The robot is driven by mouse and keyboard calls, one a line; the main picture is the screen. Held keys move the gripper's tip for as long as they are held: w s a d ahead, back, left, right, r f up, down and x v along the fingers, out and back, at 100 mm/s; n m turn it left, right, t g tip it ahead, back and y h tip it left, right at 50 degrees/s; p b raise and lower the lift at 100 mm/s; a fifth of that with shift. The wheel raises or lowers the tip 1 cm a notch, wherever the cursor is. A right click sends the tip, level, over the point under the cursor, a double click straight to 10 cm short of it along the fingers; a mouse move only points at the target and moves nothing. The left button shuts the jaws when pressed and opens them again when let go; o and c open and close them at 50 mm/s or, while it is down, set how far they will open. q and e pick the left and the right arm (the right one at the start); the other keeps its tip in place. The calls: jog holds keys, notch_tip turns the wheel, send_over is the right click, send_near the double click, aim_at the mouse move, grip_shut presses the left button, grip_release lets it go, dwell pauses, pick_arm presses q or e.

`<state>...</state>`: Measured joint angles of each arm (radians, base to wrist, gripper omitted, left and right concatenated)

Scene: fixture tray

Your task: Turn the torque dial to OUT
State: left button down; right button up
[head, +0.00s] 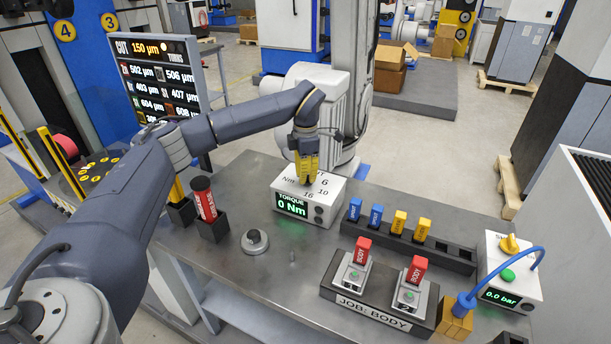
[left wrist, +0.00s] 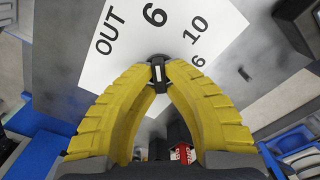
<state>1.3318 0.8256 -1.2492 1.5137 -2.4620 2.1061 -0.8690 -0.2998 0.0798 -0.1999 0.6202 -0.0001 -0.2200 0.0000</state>
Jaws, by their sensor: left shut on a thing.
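The torque box (head: 330,207) is a white box on the grey bench, and its front display reads TORQUE 0 Nm in green. Its top carries the marks OUT, 6, 10 and 16, best seen on the white plate (left wrist: 122,62) in the left wrist view. My left gripper (head: 307,172) reaches down onto the box top with yellow fingers. In the left wrist view its fingertips (left wrist: 158,72) are shut on the small black torque dial (left wrist: 159,75). A short white line shows on the dial; which mark it points to is unclear. My right gripper is out of view.
A black rack (head: 455,255) with blue and yellow pieces stands to the right. The JOB: BODY fixture (head: 372,312) and a pressure box (head: 513,297) stand nearer.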

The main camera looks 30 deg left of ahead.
pick_arm(q)
jog(key=shift+n, duration=0.3)
jog(key=n, duration=0.4)
jog(key=shift+s+n, duration=0.1)
jog(key=shift+n, duration=0.2)
jog(key=shift+d+n, duration=0.15)
jog(key=shift+n, duration=2.15)
jog(key=c, duration=1.5)
grip_release()
jog(key=shift+o, duration=0.2)
notch_tip(320, 180, up, 12)
